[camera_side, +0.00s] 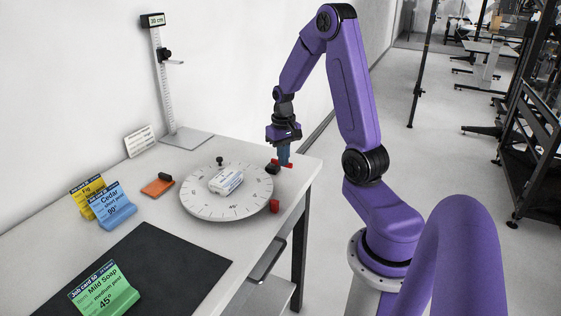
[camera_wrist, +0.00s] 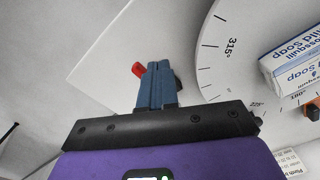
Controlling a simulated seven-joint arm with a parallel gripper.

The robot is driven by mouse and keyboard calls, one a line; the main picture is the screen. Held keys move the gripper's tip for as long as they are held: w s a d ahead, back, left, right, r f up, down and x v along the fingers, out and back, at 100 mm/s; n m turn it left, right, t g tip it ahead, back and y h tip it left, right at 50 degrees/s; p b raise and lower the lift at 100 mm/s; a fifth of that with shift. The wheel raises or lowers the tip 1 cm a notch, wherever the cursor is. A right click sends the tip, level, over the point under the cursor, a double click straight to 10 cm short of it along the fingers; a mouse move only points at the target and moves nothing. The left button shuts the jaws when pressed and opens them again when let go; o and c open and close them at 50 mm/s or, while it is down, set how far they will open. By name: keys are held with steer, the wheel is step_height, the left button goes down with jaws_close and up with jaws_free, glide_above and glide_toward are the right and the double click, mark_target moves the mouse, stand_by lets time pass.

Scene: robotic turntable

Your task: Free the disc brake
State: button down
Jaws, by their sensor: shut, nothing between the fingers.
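The round white turntable disc (camera_side: 207,207) has degree marks on its rim and carries a white and blue soap box (camera_side: 226,181). It shows at the right of the wrist view (camera_wrist: 216,62). At its right rim stands a black block (camera_side: 272,169), which I take for the disc brake, with a red lever (camera_side: 289,165) beside it. My gripper (camera_side: 284,160) points down with its blue fingers shut and empty, right at the red lever; I cannot tell whether they touch it. In the wrist view the fingers (camera_wrist: 157,66) hide most of the lever, whose red end (camera_wrist: 138,69) shows.
A red knob (camera_side: 275,206) is at the table's front edge. A black post (camera_side: 220,161) stands behind the disc. An orange block (camera_side: 157,187), sign cards (camera_side: 112,206) and a dark mat (camera_side: 160,270) lie left. A height gauge (camera_side: 158,85) stands at the back.

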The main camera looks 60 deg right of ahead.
steer(key=shift+f, duration=1.6)
steer(key=shift+d, duration=0.15)
steer(key=shift+s+d, duration=0.2)
steer(key=shift+d, duration=0.55)
